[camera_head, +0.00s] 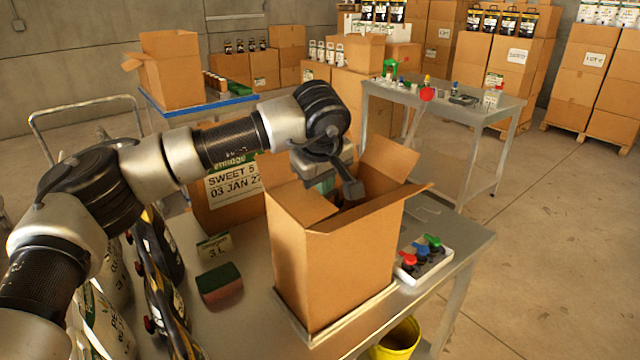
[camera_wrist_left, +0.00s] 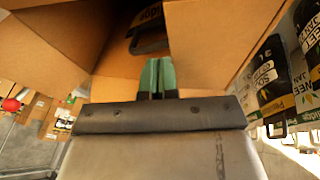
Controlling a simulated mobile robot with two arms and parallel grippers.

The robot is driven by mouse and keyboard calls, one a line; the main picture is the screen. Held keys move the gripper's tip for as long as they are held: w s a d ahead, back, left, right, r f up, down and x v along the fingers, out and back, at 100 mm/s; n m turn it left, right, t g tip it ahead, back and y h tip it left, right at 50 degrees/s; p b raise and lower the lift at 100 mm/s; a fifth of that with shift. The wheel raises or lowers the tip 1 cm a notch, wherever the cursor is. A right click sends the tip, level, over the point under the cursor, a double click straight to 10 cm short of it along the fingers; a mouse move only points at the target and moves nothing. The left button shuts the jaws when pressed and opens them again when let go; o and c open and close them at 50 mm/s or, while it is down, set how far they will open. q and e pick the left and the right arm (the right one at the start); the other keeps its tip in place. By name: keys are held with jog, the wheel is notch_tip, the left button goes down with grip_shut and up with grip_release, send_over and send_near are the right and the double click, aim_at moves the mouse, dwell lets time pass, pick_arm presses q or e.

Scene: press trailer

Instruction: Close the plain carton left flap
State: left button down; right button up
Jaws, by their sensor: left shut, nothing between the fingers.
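The plain carton (camera_head: 335,262) stands upright on the metal table with its top flaps at different angles. Its left flap (camera_head: 298,205) slants inward over the opening. A far flap (camera_head: 383,160) stands up, and the near-right flap (camera_head: 375,208) leans outward. My left gripper (camera_head: 335,187) is at the carton's mouth, partly hidden by its own wrist. In the left wrist view its green fingertips (camera_wrist_left: 157,75) are shut together with nothing between them, pointing into the carton. A dark-handled container (camera_wrist_left: 150,38) shows inside. I cannot tell whether the fingers touch a flap. My right gripper is out of view.
A green-and-brown sponge (camera_head: 220,284) and a 3 L card (camera_head: 214,247) lie left of the carton. Several black-handled jugs (camera_head: 160,260) line the left edge. A tray of coloured caps (camera_head: 424,262) is right of the carton. A yellow bucket (camera_head: 397,338) is below.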

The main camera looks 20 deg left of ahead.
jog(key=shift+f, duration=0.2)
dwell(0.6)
